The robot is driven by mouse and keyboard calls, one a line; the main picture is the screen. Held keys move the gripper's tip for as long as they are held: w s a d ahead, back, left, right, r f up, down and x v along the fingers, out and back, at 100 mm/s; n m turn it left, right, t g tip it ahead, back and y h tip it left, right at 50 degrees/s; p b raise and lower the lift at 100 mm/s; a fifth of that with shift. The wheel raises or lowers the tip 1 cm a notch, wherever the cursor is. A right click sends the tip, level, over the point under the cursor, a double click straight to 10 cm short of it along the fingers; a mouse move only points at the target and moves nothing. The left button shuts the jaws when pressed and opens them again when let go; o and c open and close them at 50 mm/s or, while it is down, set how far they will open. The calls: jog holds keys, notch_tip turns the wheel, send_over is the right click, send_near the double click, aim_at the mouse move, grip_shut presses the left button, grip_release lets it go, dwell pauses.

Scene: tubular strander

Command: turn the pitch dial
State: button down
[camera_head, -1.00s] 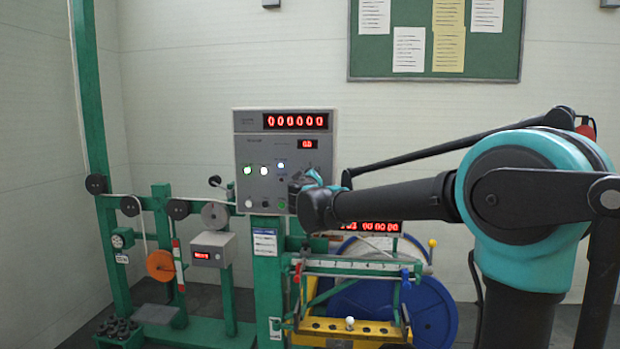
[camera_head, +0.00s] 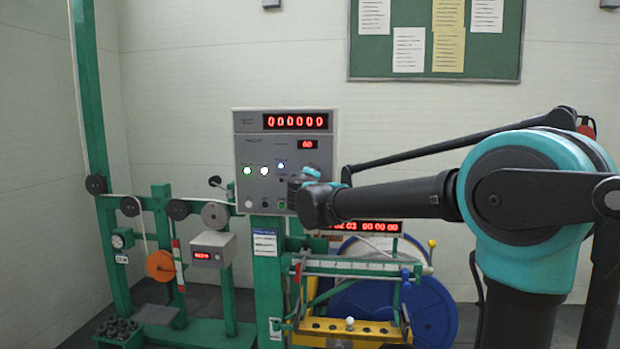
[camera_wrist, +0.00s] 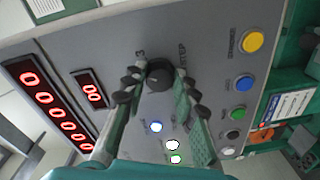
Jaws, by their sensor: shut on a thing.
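The pitch dial, a round black knob (camera_wrist: 160,76), is on the grey panel face in the wrist view, with partly readable lettering beside it. My gripper (camera_wrist: 159,84) has its two jointed fingers on either side of the knob, shut on it. In the head view my gripper (camera_head: 304,182) is at the right edge of the grey control panel (camera_head: 246,150), and my wrist hides the dial there. The dial's pointer mark is too small to read.
The panel carries a six-digit red display (camera_head: 296,121), a small red display (camera_head: 308,144) and lit lamps. Yellow (camera_wrist: 253,41), blue (camera_wrist: 245,83) and green (camera_wrist: 238,113) buttons sit right of the fingers in the wrist view. Below my arm stands a blue reel (camera_head: 430,310).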

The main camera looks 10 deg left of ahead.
jog(key=n, duration=0.6)
jog(key=shift+n, duration=0.3)
dwell(0.5)
jog(key=c, duration=1.2)
grip_release()
jog(key=shift+r, duration=0.1)
jog(key=shift+s, duration=0.1)
jog(key=s, duration=1.1)
jog(key=shift+s+r, duration=0.3)
jog(key=shift+s, duration=0.1)
